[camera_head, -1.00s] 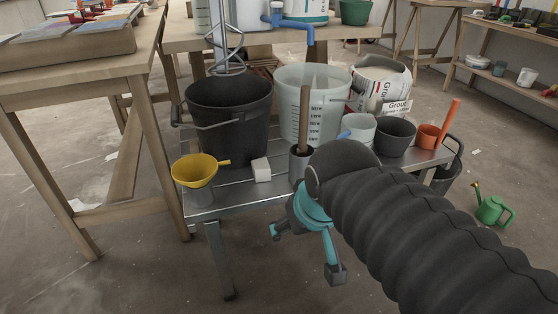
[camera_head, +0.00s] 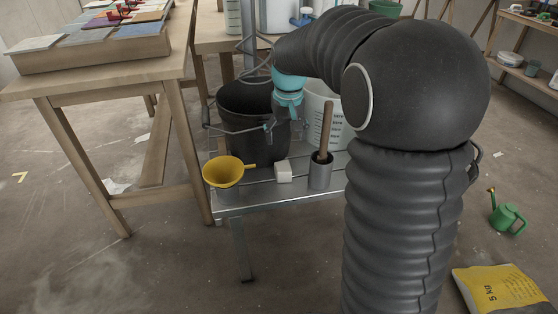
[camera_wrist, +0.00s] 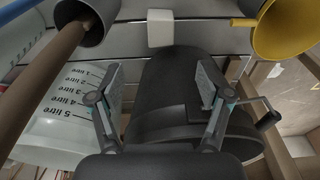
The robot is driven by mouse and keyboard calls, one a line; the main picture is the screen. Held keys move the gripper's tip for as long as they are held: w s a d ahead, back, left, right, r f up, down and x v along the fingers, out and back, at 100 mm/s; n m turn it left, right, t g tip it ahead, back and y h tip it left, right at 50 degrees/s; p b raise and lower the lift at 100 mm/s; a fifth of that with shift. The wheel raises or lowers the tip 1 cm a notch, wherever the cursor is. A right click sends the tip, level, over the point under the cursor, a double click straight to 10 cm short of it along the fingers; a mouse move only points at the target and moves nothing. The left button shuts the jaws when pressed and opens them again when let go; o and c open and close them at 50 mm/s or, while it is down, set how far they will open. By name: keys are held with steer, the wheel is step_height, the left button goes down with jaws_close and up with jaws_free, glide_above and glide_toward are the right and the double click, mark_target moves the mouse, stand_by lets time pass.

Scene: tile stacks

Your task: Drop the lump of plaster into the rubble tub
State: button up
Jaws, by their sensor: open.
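A small white block, which looks like the lump of plaster (camera_head: 284,172), lies on the metal bench between the yellow funnel and a grey cup. In the wrist view it shows at top centre (camera_wrist: 160,28), beyond my fingertips. My gripper (camera_head: 283,127) is open and empty, above the bench by the black bucket (camera_head: 240,145). In the wrist view my open fingers (camera_wrist: 160,82) are spread in front of that bucket (camera_wrist: 165,75), apart from the block. I cannot tell whether this bucket is the rubble tub. A dark container at the right (camera_head: 476,157) is mostly hidden by my arm.
A yellow funnel (camera_head: 223,172) stands left of the block. A grey cup with a wooden handle (camera_head: 320,172) stands right of it. A clear measuring bucket (camera_head: 335,133) is behind. A yellow bag (camera_head: 497,288) and a green watering can (camera_head: 507,217) are on the floor.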

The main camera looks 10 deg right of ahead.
mark_target(283, 166)
steer(key=f, duration=0.3)
steer(key=w+f, duration=0.1)
steer(key=f, duration=0.2)
steer(key=w+f, duration=0.1)
steer(key=f, duration=0.1)
steer(key=shift+f, duration=0.4)
steer(key=shift+a+f, duration=0.1)
steer(key=shift+f, duration=2.55)
steer(key=shift+c, duration=0.3)
steer(key=shift+r, duration=0.1)
steer(key=c, duration=1.4)
